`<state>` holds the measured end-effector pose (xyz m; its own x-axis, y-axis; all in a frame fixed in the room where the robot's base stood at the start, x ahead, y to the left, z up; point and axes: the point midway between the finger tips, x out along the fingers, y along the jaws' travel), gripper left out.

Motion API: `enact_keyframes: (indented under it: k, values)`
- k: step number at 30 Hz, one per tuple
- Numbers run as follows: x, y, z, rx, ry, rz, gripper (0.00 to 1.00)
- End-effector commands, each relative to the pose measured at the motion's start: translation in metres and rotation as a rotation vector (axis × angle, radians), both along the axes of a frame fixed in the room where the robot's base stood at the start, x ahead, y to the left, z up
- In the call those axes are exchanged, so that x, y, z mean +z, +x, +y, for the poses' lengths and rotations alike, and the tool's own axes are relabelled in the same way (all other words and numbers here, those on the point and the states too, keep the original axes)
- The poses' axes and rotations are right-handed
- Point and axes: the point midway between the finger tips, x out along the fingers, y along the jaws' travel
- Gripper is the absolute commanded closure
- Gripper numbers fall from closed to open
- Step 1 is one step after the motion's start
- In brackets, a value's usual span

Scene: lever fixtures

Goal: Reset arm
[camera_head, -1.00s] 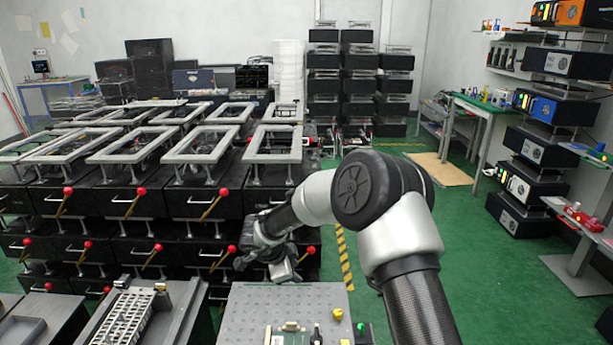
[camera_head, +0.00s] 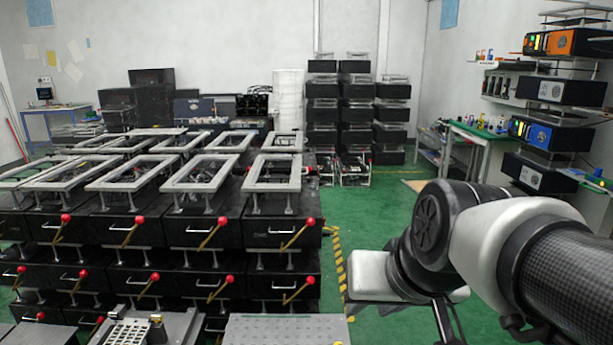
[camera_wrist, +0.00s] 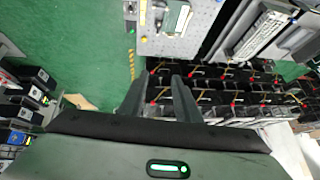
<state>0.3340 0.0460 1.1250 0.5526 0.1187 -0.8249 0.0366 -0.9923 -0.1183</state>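My arm (camera_head: 440,240) is folded at the right of the head view, with its pale wrist part (camera_head: 375,275) over the green floor. The fingers are not clear in that view. In the wrist view my gripper (camera_wrist: 160,78) shows two dark fingers apart with nothing between them. The black lever fixtures (camera_head: 275,232) stand in stacked rows at the left of the head view, with brass levers ending in red balls (camera_head: 310,221). They also show beyond the fingertips in the wrist view (camera_wrist: 215,95). My gripper touches none of them.
A grey perforated plate (camera_head: 285,330) is at the bottom centre, beside a rack with a white slotted part (camera_head: 130,332). Stacked instruments (camera_head: 548,133) stand on the right near my arm. Green floor (camera_head: 360,212) is clear between the fixtures and the right-hand benches.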

Motion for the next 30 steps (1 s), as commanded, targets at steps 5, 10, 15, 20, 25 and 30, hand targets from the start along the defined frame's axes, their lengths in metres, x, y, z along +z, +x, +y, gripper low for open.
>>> enact_keyframes:
  k: [5,10,15,20,25,30]
  values:
    - [-0.018,-0.059,-0.042,-0.029,-0.107,0.082,0.7]
    - [0.026,-0.065,-0.047,-0.033,-0.123,0.099,0.7]
    - [0.072,-0.065,-0.046,-0.031,-0.122,0.098,0.7]
    - [0.114,-0.065,-0.046,-0.031,-0.122,0.097,0.7]
    - [0.132,-0.064,-0.046,-0.031,-0.121,0.097,0.7]
    - [0.13,-0.064,-0.046,-0.031,-0.121,0.097,0.7]
